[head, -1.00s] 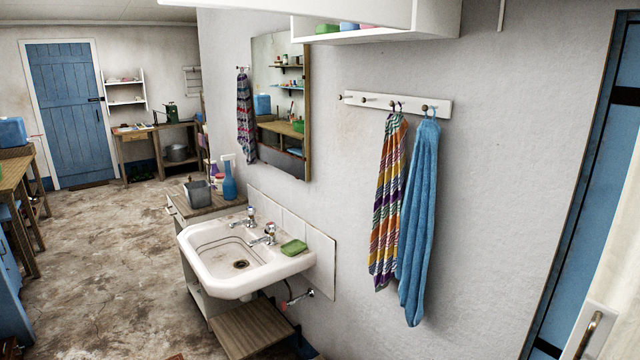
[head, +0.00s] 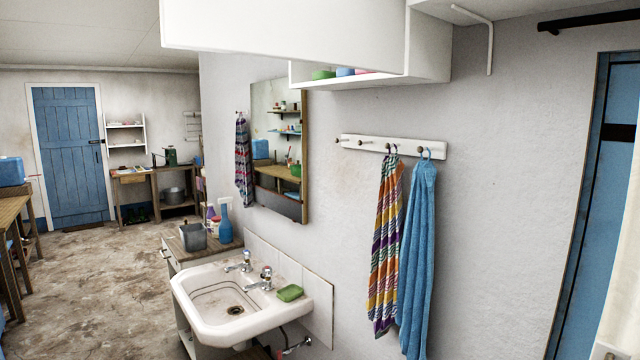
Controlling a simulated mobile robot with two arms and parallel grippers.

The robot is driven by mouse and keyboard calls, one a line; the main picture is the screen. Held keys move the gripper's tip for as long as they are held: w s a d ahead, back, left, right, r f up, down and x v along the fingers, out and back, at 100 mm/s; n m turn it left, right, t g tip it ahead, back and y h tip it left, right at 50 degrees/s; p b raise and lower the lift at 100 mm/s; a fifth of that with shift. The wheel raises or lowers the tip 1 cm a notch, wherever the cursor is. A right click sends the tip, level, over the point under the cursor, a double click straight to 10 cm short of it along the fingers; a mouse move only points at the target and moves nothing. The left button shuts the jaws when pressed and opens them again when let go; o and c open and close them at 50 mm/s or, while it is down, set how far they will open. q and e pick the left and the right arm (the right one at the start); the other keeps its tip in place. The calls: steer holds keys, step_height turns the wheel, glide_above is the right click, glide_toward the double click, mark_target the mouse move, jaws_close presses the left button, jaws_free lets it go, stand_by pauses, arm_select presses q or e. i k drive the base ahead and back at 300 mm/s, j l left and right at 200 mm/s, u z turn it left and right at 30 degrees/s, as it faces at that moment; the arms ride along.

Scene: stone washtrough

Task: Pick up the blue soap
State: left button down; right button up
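A small blue block, which looks like the blue soap (head: 345,72), sits on the high white wall shelf (head: 430,60). It stands between a green block (head: 323,75) and a pink or red one (head: 364,71). Only the lower part of each shows, because a white panel (head: 285,40) in front hides the rest. A green soap (head: 290,293) lies on the right rim of the washbasin (head: 205,320). Neither of my grippers is in view.
A peg rail (head: 375,143) holds a striped towel (head: 385,250) and a blue towel (head: 417,260) below the shelf. A grey container (head: 193,237) and a blue bottle (head: 225,225) stand on a wooden-topped cabinet beyond the basin. The floor at left is clear.

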mark_target(341, 72)
steer(key=j+z, duration=0.4)
steer(key=j, duration=0.4)
steer(key=j+z, duration=0.35)
steer(key=j, duration=0.45)
